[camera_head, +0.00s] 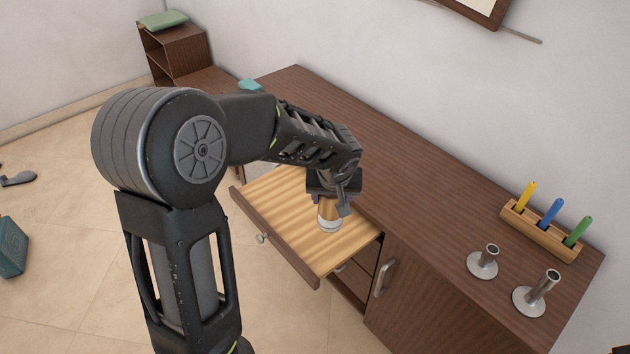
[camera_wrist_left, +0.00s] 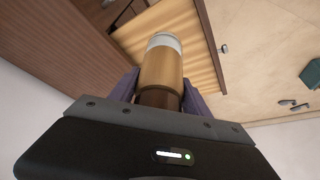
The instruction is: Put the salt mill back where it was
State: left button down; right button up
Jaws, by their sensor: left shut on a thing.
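The salt mill (camera_head: 329,216) is a wooden cylinder with a white band at its lower end. My left gripper (camera_head: 333,195) is shut on its upper part and holds it upright over the open drawer (camera_head: 290,215). In the left wrist view the mill (camera_wrist_left: 162,68) sits between the two purple fingers (camera_wrist_left: 160,92), with its white end pointing away from the palm. I cannot tell whether its base touches the drawer floor. The drawer floor is light striped wood and looks otherwise empty where it shows. My right gripper is in neither view.
The dark wood cabinet (camera_head: 420,215) runs beside the drawer. On its top stand two metal candlestick-like holders (camera_head: 483,262) and a wooden rack (camera_head: 540,230) with yellow, blue and green sticks. A cabinet door with a handle (camera_head: 385,278) is right of the drawer.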

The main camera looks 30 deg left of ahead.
pick_arm(q)
jog(key=s+d+f+m+h+b, duration=0.1)
jog(key=d+f+m+b, duration=0.2)
jog(key=f, duration=0.8)
jog(key=s+d+f+m+h+b, duration=0.1)
jog(key=d+f+m+b, duration=0.2)
jog(key=d+f+b, duration=0.4)
notch_tip(320, 180, down, 5)
jog(key=shift+d+f+t+h, duration=0.15)
jog(key=shift+d+t+h, duration=0.2)
jog(key=shift+d, duration=0.4)
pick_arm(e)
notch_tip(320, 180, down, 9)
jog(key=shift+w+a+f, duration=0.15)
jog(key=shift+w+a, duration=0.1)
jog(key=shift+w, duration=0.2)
pick_arm(q)
jog(key=shift+s, duration=0.1)
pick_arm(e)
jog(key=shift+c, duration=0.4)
